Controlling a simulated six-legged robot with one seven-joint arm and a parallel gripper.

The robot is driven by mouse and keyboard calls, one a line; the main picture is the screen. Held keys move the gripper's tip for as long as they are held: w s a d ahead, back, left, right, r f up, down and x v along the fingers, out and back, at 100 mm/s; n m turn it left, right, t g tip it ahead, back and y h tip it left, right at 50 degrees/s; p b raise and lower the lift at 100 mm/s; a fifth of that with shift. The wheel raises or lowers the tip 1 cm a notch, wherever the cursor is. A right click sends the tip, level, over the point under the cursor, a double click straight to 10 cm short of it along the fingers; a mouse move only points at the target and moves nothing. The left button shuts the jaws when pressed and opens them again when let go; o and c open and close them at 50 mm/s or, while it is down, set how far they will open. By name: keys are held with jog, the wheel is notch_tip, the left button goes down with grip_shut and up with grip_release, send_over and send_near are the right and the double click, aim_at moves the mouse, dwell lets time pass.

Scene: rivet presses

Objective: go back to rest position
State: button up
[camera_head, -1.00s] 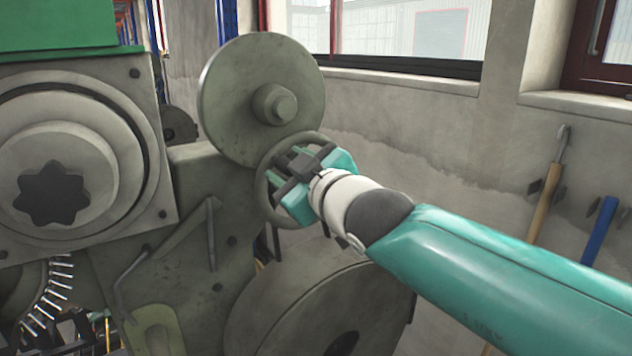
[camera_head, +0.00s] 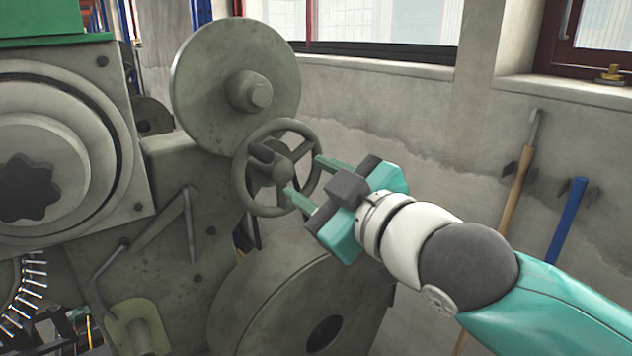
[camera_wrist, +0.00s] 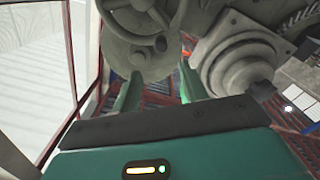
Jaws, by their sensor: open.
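A grey handwheel (camera_head: 240,180) with spokes stands upright on the side of the rivet press (camera_head: 165,205). My gripper (camera_head: 303,176) is open and empty, just right of the handwheel, its two green fingers pointing at it. In the head view the fingertips overlap the wheel's right rim; whether they touch it I cannot tell. In the wrist view both fingers of my gripper (camera_wrist: 160,85) are spread with nothing between them, and a part of the wheel and press shows beyond them at the top.
A large round disc (camera_head: 222,75) is above the handwheel and a big flywheel (camera_head: 285,300) below it. The concrete wall (camera_head: 420,140) and window are behind. A wooden-handled tool (camera_head: 517,190) and a blue-handled tool (camera_head: 568,220) hang on the wall at right.

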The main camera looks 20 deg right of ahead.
dwell(0.4)
jog(key=a+n+y, duration=0.1)
jog(key=a+n, duration=0.2)
jog(key=n, duration=0.9)
jog(key=a+n+y, duration=0.2)
jog(key=a+n, duration=0.1)
jog(key=n, duration=0.8)
jog(key=s+a+f+n+g, duration=0.1)
jog(key=a+f+n+g, duration=0.15)
jog(key=f+n, duration=0.6)
jog(key=s+a+f+n+g, duration=0.1)
jog(key=f+n+g, duration=0.2)
jog(key=n, duration=1.1)
jog(key=s+d+f+n+g+h, duration=0.2)
jog(key=d+f+n+g+h, duration=0.1)
jog(key=f+n, duration=0.4)
jog(key=s+d+f+n+g+h, duration=0.3)
jog(key=d+f+n+h, duration=0.2)
jog(key=n, duration=0.4)
jog(key=shift+d+f+n, duration=0.35)
jog(key=shift+d+f, duration=0.3)
jog(key=shift+f, duration=0.3)
